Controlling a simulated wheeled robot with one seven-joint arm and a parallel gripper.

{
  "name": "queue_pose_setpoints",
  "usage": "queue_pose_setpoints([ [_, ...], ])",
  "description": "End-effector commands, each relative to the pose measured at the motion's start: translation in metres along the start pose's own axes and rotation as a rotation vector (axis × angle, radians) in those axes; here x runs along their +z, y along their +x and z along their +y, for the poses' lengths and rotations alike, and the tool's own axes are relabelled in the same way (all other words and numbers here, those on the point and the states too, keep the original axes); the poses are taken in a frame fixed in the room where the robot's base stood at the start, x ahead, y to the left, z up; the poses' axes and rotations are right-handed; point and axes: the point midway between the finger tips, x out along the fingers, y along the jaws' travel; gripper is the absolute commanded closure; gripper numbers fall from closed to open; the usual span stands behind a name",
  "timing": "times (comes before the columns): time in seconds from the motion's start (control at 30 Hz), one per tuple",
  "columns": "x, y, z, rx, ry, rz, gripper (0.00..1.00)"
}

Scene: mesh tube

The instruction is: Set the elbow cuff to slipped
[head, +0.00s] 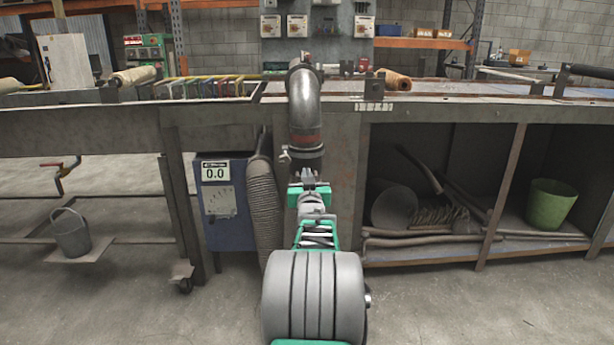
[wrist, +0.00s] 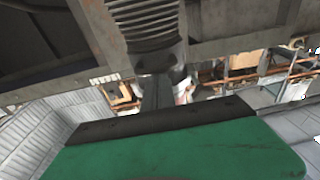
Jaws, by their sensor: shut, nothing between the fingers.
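A dark metal elbow pipe (head: 304,100) comes over the bench edge and points down in the head view. A dark cuff (head: 307,153) sits around its lower end, below a reddish worn band, with a small pale fitting on its left side. I cannot tell the cuff's exact setting. My gripper (head: 307,178) is just below the cuff, shut and empty; I cannot tell if it touches. In the wrist view my gripper (wrist: 158,92) points toward a ribbed hose (wrist: 145,22) with a smooth grey end, and my green gripper body fills the lower part.
A grey corrugated hose (head: 264,200) hangs left of my arm, beside a blue box (head: 222,203) with a display reading 0.0. A green bucket (head: 551,204) stands right, a grey bucket (head: 71,234) left.

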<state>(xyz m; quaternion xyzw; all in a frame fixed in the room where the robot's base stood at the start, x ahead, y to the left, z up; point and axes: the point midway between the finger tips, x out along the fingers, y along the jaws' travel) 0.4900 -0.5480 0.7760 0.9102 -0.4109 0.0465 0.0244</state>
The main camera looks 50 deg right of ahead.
Motion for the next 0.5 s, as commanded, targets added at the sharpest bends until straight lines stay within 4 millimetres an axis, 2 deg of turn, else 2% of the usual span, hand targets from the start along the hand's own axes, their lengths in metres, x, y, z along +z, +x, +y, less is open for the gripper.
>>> queue_pose_setpoints([
  [0.17,-0.042,0.011,-0.004,-0.007,0.0,0.012,1.0],
  [0.3,-0.041,-0.028,-0.003,-0.005,0.001,0.01,1.0],
  [0.5,-0.04,-0.071,-0.003,-0.005,0.0,0.013,1.0],
])
